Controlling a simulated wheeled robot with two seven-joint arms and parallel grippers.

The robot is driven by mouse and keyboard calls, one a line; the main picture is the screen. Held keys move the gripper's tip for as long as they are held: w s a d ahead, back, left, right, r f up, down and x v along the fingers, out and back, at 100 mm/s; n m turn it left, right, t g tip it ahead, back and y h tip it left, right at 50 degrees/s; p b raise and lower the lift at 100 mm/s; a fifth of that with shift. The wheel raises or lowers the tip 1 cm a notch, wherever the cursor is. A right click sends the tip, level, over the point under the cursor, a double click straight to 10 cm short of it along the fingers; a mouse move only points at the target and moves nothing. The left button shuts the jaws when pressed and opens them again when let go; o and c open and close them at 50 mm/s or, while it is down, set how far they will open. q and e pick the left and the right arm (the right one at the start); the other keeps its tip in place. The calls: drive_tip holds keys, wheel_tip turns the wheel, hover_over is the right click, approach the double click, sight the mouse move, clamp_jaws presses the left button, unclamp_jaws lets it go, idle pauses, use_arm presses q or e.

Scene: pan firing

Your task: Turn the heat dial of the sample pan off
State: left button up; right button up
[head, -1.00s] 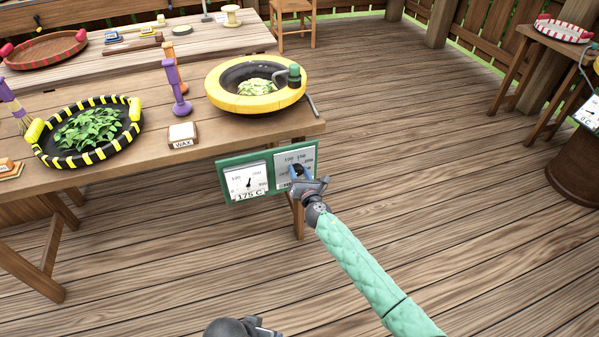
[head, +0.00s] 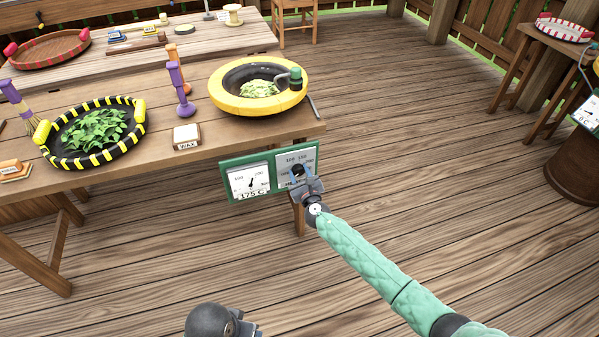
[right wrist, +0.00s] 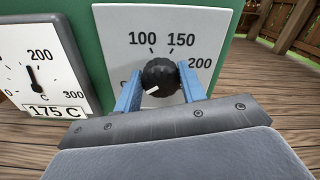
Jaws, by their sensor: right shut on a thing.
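A black heat dial (right wrist: 160,73) sits on a white plate marked 100, 150 and 200. Its white pointer points to the lower left in the right wrist view. The plate is on a green panel (head: 229,177) at the table's front edge, below a yellow-rimmed pan (head: 222,98) with pale green contents. My right gripper (head: 299,178) is at the dial, its blue fingers (right wrist: 162,88) shut on it from both sides. Beside it, a gauge (right wrist: 38,75) reads 175 C. A grey part of my left gripper (head: 222,321) shows at the bottom edge; its fingers cannot be made out.
A black-and-yellow pan of leaves (head: 64,158), a wax block (head: 186,136) and purple tools (head: 181,90) are on the same table. A second table (head: 130,66) stands behind.

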drive_tip(key=shift+s+f, duration=0.1)
drive_tip(key=shift+f, duration=0.1)
drive_tip(key=o, duration=1)
drive_tip(key=shift+c, duration=0.2)
drive_tip(key=shift+r, duration=0.1)
drive_tip(key=v, duration=0.7)
drive_tip(key=shift+s, duration=0.3)
drive_tip(key=shift+d, duration=0.1)
